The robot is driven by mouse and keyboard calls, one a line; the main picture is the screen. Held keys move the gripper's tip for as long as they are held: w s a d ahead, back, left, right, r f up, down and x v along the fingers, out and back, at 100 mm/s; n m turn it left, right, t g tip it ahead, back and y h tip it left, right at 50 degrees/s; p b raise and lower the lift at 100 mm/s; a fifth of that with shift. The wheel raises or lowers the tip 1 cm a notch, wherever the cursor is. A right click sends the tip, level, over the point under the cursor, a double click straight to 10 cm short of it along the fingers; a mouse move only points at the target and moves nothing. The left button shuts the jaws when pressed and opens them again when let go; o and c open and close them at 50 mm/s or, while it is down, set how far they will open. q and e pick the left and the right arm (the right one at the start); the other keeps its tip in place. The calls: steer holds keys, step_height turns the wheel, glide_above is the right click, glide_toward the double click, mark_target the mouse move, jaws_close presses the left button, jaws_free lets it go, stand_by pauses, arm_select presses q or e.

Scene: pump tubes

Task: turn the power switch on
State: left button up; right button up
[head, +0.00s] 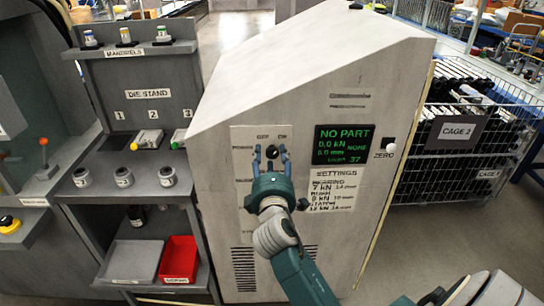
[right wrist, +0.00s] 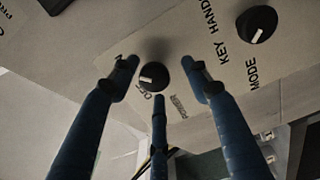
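The power switch is a round black knob with a white pointer. In the right wrist view the power switch (right wrist: 154,77) has its pointer toward the OFF label. In the head view the power switch (head: 272,151) is on the light grey machine's panel, below the OFF and ON labels and partly covered by my fingers. My right gripper (head: 271,158) is in front of it. In the right wrist view, my right gripper (right wrist: 162,74) has its fingers spread around the knob, with gaps showing at the sides. The lower finger is very near it; contact is unclear. My left gripper is not in view.
The mode knob (right wrist: 257,24) is close by in the right wrist view. A green-lettered display (head: 343,145) and a white zero button (head: 390,147) are right of the panel. A die stand (head: 147,93), a red bin (head: 180,260) and a wire cage (head: 465,130) flank the machine.

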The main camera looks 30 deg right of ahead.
steer(key=shift+s+r, duration=0.15)
steer(key=shift+s, duration=0.1)
steer(key=v, duration=1.1)
steer(key=shift+a, duration=0.3)
steer(key=shift+s, duration=0.15)
